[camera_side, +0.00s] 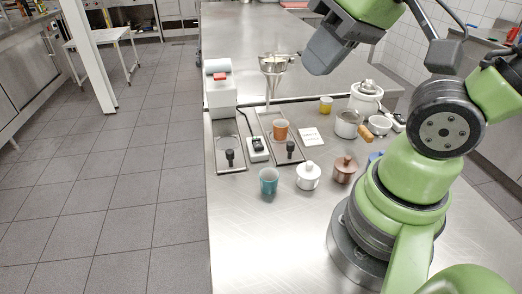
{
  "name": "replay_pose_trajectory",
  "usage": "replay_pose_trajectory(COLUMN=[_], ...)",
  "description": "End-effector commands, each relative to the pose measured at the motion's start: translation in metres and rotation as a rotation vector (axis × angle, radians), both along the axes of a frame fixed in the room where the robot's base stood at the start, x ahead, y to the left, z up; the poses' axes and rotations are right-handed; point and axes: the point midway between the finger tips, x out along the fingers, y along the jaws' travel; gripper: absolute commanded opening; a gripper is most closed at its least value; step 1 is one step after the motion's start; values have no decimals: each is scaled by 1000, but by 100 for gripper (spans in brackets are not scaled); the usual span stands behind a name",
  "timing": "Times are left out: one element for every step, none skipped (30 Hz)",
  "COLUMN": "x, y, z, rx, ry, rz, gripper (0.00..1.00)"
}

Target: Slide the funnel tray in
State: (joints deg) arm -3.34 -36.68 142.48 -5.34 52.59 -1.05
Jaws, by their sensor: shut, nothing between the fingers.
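The funnel (274,66) is a metal cone near the back of the work area, held up on a thin upright stand. A flat rim or tray at its top is too small to make out clearly. An orange cup (280,130) stands below it and slightly to the right, on a steel base plate (286,150) with a black knob. My gripper (318,65) is a grey block in the air to the right of the funnel, apart from it. It is shut and empty; its fingertips are hard to make out.
A white dispenser with a red top (221,92) stands left. A teal cup (269,181), white lidded pot (308,175) and brown lidded pot (344,168) stand in front. A saucepan (347,123) and white jar (366,96) are right. The front-left counter is clear.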

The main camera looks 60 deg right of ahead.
Motion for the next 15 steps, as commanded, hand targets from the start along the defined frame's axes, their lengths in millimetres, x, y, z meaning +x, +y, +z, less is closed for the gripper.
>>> replay_pose_trajectory(x=[3, 5, 7, 8, 10, 12, 13, 15, 17, 18, 20, 22, 24, 26, 28], y=[0, 0, -1, -1, -2, -3, -3, -4, -4, -5, -5, -5, -5, -5, -5], z=[-11, -18, -27, -34, -41, -51, -57, -64, -73, -79, -86, -94, -101, -107, -116], rx=[-57, -99, -159, -208, -257, -324, -374, -423, -492, -543, -595, -664, -716, -770, -840], ry=[77, 121, 183, 231, 278, 336, 378, 420, 473, 511, 549, 596, 630, 665, 708], rz=[61, 102, 167, 217, 269, 341, 396, 452, 528, 587, 647, 728, 789, 852, 937], gripper=[0, 0, 0, 0, 0, 0, 0, 0, 0, 0, 0, 0, 0, 0, 0])
